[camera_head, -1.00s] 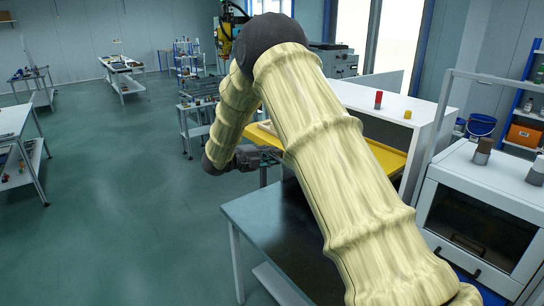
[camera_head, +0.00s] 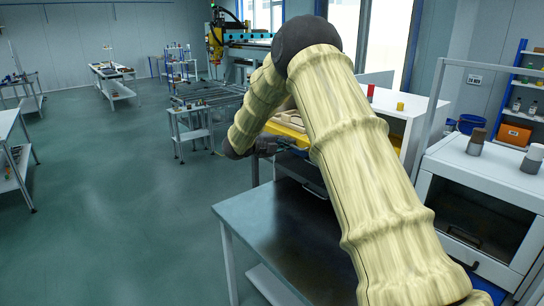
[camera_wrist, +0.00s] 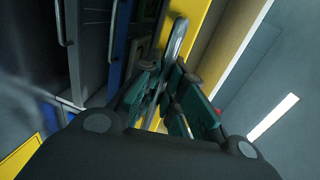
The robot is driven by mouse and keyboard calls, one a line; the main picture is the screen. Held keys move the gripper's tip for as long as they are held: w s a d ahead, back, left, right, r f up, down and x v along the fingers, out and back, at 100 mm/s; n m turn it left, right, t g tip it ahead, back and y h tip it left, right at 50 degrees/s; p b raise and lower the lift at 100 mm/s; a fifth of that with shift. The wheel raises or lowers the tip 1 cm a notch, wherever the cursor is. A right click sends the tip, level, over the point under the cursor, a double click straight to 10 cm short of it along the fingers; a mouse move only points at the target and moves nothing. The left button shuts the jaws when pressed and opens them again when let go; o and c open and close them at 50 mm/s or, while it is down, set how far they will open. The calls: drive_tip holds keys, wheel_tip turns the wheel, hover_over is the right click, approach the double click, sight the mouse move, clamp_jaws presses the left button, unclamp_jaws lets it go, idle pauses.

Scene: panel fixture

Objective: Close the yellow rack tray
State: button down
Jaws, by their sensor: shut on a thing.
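The yellow rack tray (camera_head: 280,129) shows left of my upper arm in the head view, with tan items on it. My arm hides much of it. In the wrist view its yellow front (camera_wrist: 196,22) runs up the middle, with a pale metal bar handle (camera_wrist: 180,38) on it. My gripper (camera_wrist: 170,88) has its green fingers shut around the lower part of this handle. In the head view the gripper is at the tray's outer edge, and its fingertips are hard to make out.
The white cabinet (camera_head: 413,112) carries a red and a yellow piece on top. A dark-topped table (camera_head: 265,215) stands in front, below my arm. A white unit with a dark window (camera_head: 470,215) is at right. The floor at left is open.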

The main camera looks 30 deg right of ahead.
sight(296, 134)
drive_tip(key=r+b+x, duration=0.1)
drive_tip(key=x, duration=0.4)
drive_tip(key=r+b+x, duration=0.1)
drive_tip(key=b+x, duration=0.1)
drive_tip(key=x, duration=0.3)
drive_tip(key=r+b+x, duration=0.1)
drive_tip(key=x, duration=0.5)
drive_tip(key=shift+d, duration=0.3)
drive_tip(key=shift+w+r, duration=0.1)
drive_tip(key=shift+r, duration=0.1)
drive_tip(key=c, duration=1.5)
unclamp_jaws()
drive_tip(key=shift+d, duration=0.2)
drive_tip(key=shift+c, duration=0.2)
drive_tip(key=shift+a, duration=0.2)
drive_tip(key=shift+a, duration=0.25)
drive_tip(key=v, duration=1.1)
drive_tip(key=shift+a, duration=0.15)
